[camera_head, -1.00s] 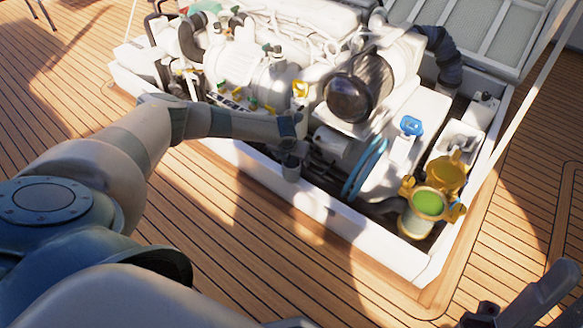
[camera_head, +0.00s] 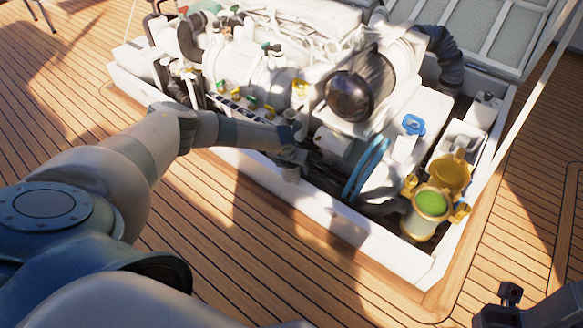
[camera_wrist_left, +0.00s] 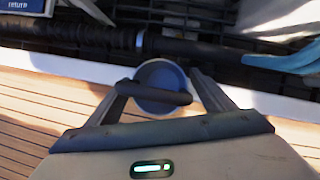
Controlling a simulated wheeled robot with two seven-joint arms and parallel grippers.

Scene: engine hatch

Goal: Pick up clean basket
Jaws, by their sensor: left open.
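The likely clean basket is a small round grey cup (camera_head: 291,174) on the near edge of the engine hatch. In the left wrist view it is a blue-lined cup (camera_wrist_left: 160,84) with a dark bar across its mouth. My left gripper (camera_head: 286,155) is open above it. In the wrist view the left gripper's fingers (camera_wrist_left: 160,95) stand on either side of the cup. I cannot tell whether they touch it. My right gripper (camera_head: 510,304) shows only partly at the lower right corner, and its jaws are unclear.
A yellow strainer housing (camera_head: 421,226) with green inside and a raised yellow lid (camera_head: 452,172) stands at the hatch's right corner. The white engine (camera_head: 245,65) fills the hatch. The wooden deck (camera_head: 240,235) in front is clear.

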